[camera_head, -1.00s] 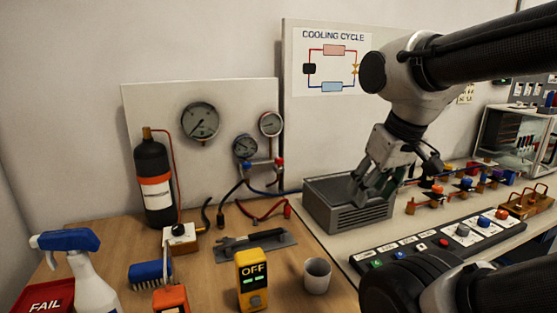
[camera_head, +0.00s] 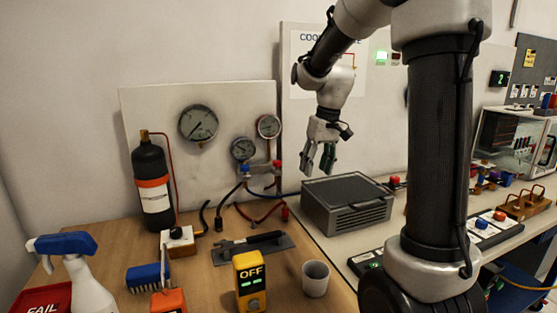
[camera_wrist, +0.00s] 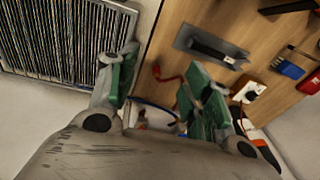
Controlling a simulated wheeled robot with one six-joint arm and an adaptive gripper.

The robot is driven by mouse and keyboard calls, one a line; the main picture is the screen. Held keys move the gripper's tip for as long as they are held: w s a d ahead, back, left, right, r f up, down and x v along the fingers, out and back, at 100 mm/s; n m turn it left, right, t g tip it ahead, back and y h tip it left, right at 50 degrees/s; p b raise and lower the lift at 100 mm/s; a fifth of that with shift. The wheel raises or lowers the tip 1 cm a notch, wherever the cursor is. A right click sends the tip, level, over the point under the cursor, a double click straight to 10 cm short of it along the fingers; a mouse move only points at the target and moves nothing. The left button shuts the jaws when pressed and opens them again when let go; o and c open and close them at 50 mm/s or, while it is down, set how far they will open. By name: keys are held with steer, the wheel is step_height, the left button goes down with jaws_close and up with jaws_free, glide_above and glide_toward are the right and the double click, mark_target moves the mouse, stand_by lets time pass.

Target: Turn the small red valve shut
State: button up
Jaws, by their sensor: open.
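The small red valve (camera_head: 277,164) sits on the right of the gauge manifold, below the smaller right gauge (camera_head: 268,127). A blue valve (camera_head: 245,169) sits on its left, below the lower left gauge (camera_head: 242,149). My gripper (camera_head: 318,166) is open and empty, pointing down, to the right of the red valve and apart from it in the picture. In the wrist view, my gripper (camera_wrist: 160,85) shows its green pads spread apart. The manifold is mostly hidden behind the fingers there, so I cannot make out the red valve clearly.
A grey grilled box (camera_head: 346,215) stands below and right of my gripper. Red and blue hoses run below the manifold. A black bottle (camera_head: 153,185) stands at left. A trowel-like tool (camera_head: 250,243), a yellow OFF device (camera_head: 250,280) and a white cup (camera_head: 315,279) are on the wooden bench.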

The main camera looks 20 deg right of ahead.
steer(key=w+f+n+y, duration=0.1)
steer(key=w+f+n, duration=0.15)
steer(key=w, duration=1.15)
steer(key=n+t, duration=0.2)
steer(key=n, duration=0.4)
glide_toward(277, 161)
steer(key=f, duration=0.1)
steer(key=shift+y, duration=0.4)
steer(key=x, duration=0.8)
steer(key=shift+w+d, duration=0.15)
steer(key=shift+d, duration=0.15)
steer(key=shift+c, duration=0.2)
steer(key=c, duration=1)
